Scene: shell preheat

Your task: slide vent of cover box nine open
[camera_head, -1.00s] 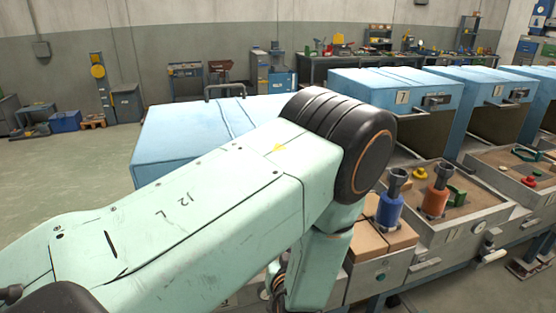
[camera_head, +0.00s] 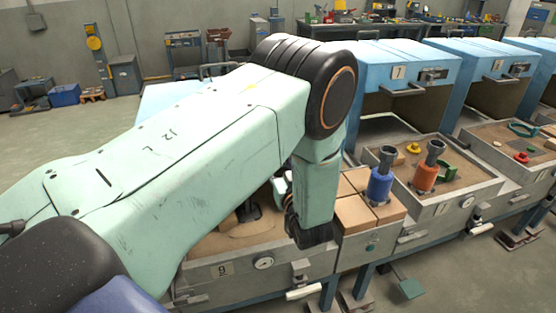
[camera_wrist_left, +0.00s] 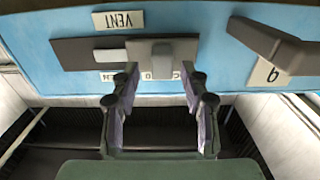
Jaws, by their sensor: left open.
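The blue face of cover box nine (camera_wrist_left: 225,80) fills the upper left wrist view, upside down, with a "VENT" label (camera_wrist_left: 118,20) and a "9" tag (camera_wrist_left: 268,70). Its vent slide is a dark plate (camera_wrist_left: 75,55) with a grey knob (camera_wrist_left: 163,58) right of the plate's middle. Small labels beside it are partly hidden. My left gripper (camera_wrist_left: 160,84) is open, its fingers pointing at the face with the knob between their lines; contact cannot be told. In the head view my left arm covers most of the box; a blue part (camera_head: 165,100) shows behind it. My right gripper is out of view.
A tray marked 9 (camera_head: 200,290) lies below my arm. Beside it stand a blue cylinder (camera_head: 380,184) and an orange cylinder (camera_head: 426,177). More blue cover boxes (camera_head: 385,65) line up to the right. A dark handle (camera_wrist_left: 275,42) sticks out near the "9" tag.

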